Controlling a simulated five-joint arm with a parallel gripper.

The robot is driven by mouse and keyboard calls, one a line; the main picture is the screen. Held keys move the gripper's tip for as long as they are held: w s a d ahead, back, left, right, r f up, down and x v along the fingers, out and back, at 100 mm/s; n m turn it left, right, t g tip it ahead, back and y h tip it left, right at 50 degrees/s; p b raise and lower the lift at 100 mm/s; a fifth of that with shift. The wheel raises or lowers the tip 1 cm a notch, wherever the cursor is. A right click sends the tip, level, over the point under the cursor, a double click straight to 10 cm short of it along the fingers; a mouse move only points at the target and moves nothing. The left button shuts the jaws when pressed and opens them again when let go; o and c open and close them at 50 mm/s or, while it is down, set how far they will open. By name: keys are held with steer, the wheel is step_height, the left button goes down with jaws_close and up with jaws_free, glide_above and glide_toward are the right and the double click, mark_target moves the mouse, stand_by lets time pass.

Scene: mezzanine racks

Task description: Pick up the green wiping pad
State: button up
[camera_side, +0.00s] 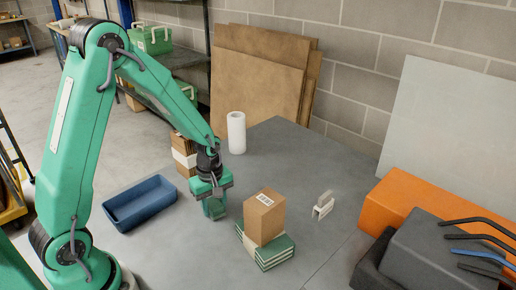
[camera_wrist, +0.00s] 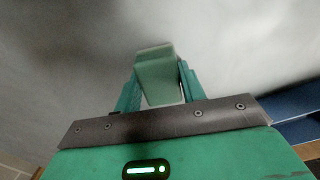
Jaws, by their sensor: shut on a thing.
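My gripper (camera_wrist: 158,88) is shut on the green wiping pad (camera_wrist: 155,70). In the wrist view the pad is a pale green block standing out between the two green fingers, one at each side of it. In the side view my gripper (camera_side: 214,203) points down over the grey table, between the blue tray and the cardboard box. There the pad is hard to tell from the green fingers. I cannot tell whether its lower end touches the table.
The blue tray (camera_side: 140,212) is left of my gripper. Right of it, a cardboard box (camera_side: 264,214) sits on banded green stacks (camera_side: 272,257). A white roll (camera_side: 236,133) and banded brown stack (camera_side: 186,160) stand behind. A small pale holder (camera_side: 323,206) is farther right.

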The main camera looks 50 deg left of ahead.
mark_target(215, 203)
steer(key=shift+r, duration=4.95)
steer(key=shift+w, duration=0.1)
